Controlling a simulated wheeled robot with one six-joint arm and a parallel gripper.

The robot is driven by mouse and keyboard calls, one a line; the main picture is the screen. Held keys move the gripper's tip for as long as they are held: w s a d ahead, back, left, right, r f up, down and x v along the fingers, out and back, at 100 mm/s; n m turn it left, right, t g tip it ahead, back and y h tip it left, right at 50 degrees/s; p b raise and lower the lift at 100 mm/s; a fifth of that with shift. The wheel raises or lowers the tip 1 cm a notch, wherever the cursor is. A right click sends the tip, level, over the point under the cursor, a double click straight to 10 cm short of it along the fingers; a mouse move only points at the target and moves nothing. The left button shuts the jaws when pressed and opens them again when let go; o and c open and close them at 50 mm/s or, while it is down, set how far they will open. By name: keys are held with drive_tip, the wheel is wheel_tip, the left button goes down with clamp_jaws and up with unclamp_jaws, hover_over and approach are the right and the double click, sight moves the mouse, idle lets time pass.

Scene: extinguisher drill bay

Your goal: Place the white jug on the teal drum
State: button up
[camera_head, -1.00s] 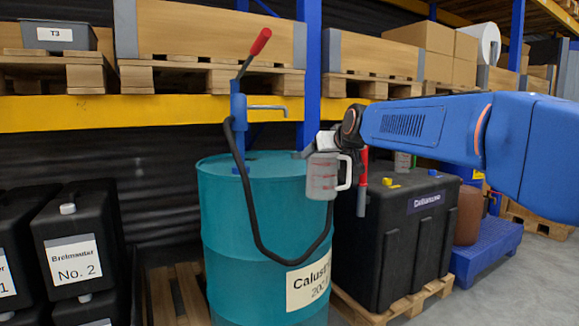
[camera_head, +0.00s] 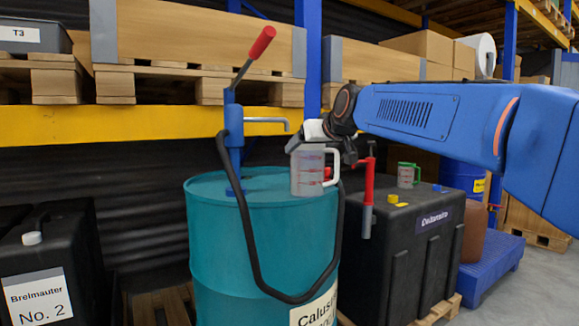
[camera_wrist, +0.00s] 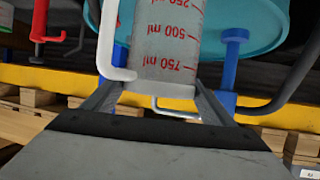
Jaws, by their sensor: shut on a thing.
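The white jug (camera_head: 308,176), greyish and see-through with red markings and a white handle, hangs upright in my gripper (camera_head: 318,143). In the wrist view, the jug (camera_wrist: 168,40) is between the two fingers of my gripper (camera_wrist: 157,98), which is shut on it. The teal drum (camera_head: 225,245) stands upright below. In the head view the jug overlaps the right part of the drum's top; whether its base touches I cannot tell. The drum's top also shows in the wrist view (camera_wrist: 262,25).
A blue hand pump (camera_head: 234,135) with a red grip and black hose rises from the drum, left of the jug. A black tank (camera_head: 385,250) at right carries a green-handled jug (camera_head: 406,175). A yellow shelf beam (camera_head: 100,122) runs behind.

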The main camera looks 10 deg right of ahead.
drive_tip(key=w+a, duration=0.1)
drive_tip(key=w, duration=0.7)
drive_tip(key=w+a+f, duration=0.1)
drive_tip(key=w, duration=0.7)
drive_tip(key=shift+w+a+f, duration=0.15)
drive_tip(key=shift+a+f, duration=0.1)
drive_tip(key=shift+f, duration=0.05)
drive_tip(key=o, duration=1.6)
drive_tip(key=shift+f, duration=0.15)
drive_tip(key=v, duration=1.2)
